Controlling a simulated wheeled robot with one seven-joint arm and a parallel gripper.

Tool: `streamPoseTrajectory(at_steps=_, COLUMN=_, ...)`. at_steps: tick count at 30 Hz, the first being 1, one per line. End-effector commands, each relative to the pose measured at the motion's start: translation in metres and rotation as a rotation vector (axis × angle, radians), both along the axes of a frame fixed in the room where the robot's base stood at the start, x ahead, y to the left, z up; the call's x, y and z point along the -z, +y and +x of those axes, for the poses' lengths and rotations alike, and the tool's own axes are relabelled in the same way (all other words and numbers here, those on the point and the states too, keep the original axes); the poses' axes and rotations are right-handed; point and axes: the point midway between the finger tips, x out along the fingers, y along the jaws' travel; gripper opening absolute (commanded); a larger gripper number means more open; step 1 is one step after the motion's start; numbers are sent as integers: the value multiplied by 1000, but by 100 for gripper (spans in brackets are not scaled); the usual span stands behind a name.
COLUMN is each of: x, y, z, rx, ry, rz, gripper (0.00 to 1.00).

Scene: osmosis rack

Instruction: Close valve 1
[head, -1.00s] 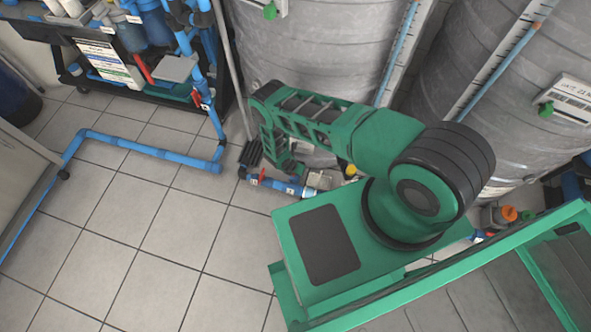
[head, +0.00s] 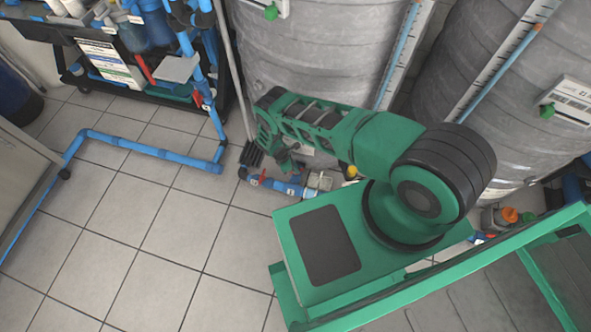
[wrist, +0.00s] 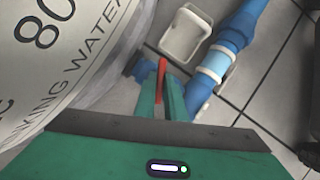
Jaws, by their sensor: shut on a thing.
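My gripper (wrist: 162,97) shows in the wrist view with its two green fingers shut on a red valve handle (wrist: 160,72). Only the handle's upper edge shows between the fingers; the valve body under it is mostly hidden. The handle stands next to the blue pipe (wrist: 235,35). In the head view my gripper (head: 287,165) reaches down beside the large grey tank, over the low blue pipe (head: 270,184). The held handle is hidden there by the gripper. No valve number is readable.
The large grey tank (head: 300,50) stands close behind the gripper, and its lettered wall (wrist: 50,50) fills the left of the wrist view. A white open box (wrist: 187,38) lies past the fingers. A black cart (head: 130,75) stands at the back left.

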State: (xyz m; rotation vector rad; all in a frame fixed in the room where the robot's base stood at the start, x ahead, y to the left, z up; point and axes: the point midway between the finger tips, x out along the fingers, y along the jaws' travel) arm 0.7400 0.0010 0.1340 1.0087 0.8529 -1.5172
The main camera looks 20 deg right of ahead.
Motion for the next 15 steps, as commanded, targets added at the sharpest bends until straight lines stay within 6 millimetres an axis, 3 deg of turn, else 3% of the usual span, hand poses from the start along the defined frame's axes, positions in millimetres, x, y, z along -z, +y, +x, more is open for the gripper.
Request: streamPoseTrajectory(at_steps=15, x=0, y=2, z=6, rx=298, ry=-7, rz=7, gripper=0)
